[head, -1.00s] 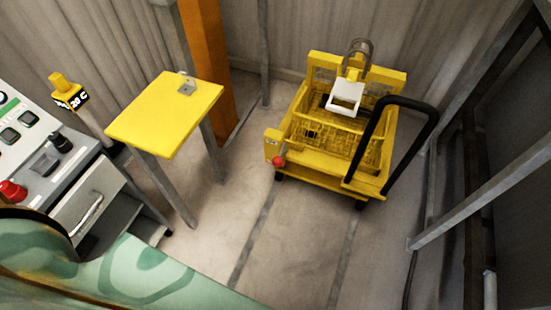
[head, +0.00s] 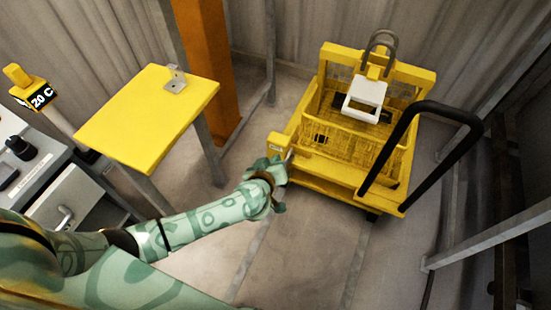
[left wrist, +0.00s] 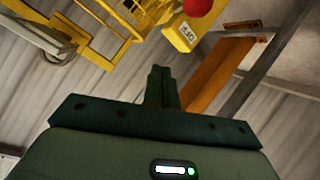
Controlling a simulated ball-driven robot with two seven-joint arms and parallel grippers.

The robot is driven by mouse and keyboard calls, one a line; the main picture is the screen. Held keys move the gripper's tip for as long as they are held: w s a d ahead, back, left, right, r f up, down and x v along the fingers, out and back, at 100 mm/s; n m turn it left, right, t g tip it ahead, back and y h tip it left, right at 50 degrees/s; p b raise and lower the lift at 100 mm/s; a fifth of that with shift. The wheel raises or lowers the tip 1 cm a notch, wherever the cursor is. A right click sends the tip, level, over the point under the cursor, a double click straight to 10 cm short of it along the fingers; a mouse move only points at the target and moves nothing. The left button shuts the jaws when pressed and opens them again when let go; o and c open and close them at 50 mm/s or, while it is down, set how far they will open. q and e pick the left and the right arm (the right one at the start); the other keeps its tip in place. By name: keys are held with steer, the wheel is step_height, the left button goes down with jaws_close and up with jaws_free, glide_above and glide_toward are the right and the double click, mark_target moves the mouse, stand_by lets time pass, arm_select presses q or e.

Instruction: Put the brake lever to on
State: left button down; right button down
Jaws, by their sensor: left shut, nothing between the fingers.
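The yellow cart (head: 330,178) stands on the floor at the right of the head view. A yellow block (head: 276,144) is at its near left corner. In the left wrist view this block (left wrist: 181,34) carries a small white label, and the brake lever's red knob (left wrist: 197,6) shows at the top edge. In the head view the knob is hidden by my left gripper (head: 280,170). That gripper is right by the cart's corner. In the left wrist view its fingers (left wrist: 160,80) are closed together and empty, apart from the knob. My right gripper is not in view.
A yellow-topped table (head: 150,112) stands left of the cart, near an orange post (head: 207,70). The cart has a black push handle (head: 440,108) and holds a wire basket (head: 350,140). A control panel (head: 25,165) is at far left. Floor is open between table and cart.

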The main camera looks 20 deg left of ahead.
arm_select(q)
steer(key=shift+s+a+f+m+g+y, duration=0.4)
steer(key=shift+s+a+f+m+g, duration=0.1)
steer(key=shift+f+g, duration=0.1)
steer(key=shift+w, duration=0.1)
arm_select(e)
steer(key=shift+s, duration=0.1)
